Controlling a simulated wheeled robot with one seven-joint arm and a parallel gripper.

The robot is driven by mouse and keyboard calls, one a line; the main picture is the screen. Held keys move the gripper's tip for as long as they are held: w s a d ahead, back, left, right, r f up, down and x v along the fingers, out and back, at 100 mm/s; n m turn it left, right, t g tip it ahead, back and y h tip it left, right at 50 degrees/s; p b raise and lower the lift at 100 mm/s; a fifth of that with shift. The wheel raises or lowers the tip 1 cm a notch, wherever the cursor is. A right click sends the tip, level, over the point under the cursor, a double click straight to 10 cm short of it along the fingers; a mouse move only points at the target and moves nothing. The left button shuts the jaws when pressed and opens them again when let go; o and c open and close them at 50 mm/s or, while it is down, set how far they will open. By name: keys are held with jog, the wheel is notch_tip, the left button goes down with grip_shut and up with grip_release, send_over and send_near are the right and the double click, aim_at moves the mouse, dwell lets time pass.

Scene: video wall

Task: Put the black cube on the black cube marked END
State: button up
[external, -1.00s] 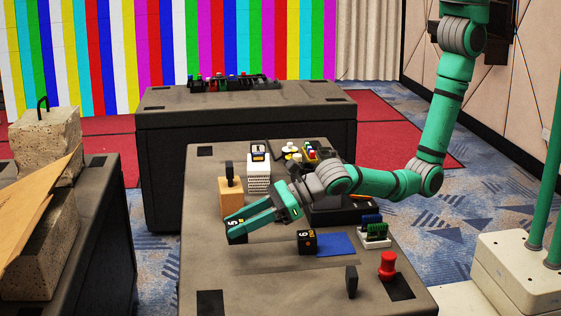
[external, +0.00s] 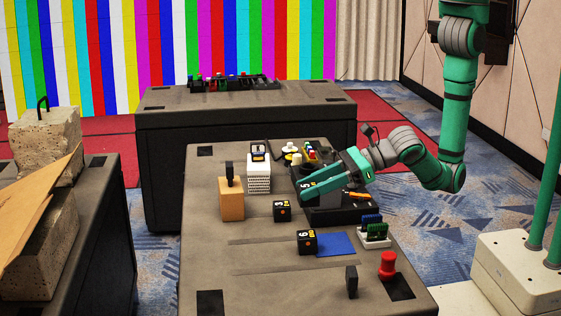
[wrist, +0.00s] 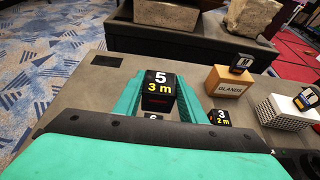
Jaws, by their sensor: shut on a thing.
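My gripper (external: 304,194) is shut on a black cube marked 5 (external: 307,184), held at the fingertips above the table. In the wrist view the held cube (wrist: 158,92) reads "5" and "3 m" between the green fingers. A black cube marked 3 (external: 282,211) stands on the table, left of and below my gripper in the external view. A black cube marked 6 (external: 307,242) stands nearer the camera. Both partly show in the wrist view, the 3 (wrist: 220,118) beside the right finger and the 6 (wrist: 153,117) below the held cube. I can read END on no cube.
A tan block (external: 232,207) with a black piece on top and a white block (external: 258,178) stand at the left. A dark tray (external: 335,216) lies by my arm. A blue mat (external: 336,243), a card rack (external: 374,238) and a red knob (external: 388,266) are at the right.

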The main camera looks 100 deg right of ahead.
jog(key=shift+f, duration=3.8)
jog(key=shift+f, duration=0.35)
jog(key=shift+f, duration=0.1)
jog(key=o, duration=1.1)
jog(key=shift+r, duration=0.2)
jog(key=v, duration=1.2)
jog(key=shift+r, duration=0.35)
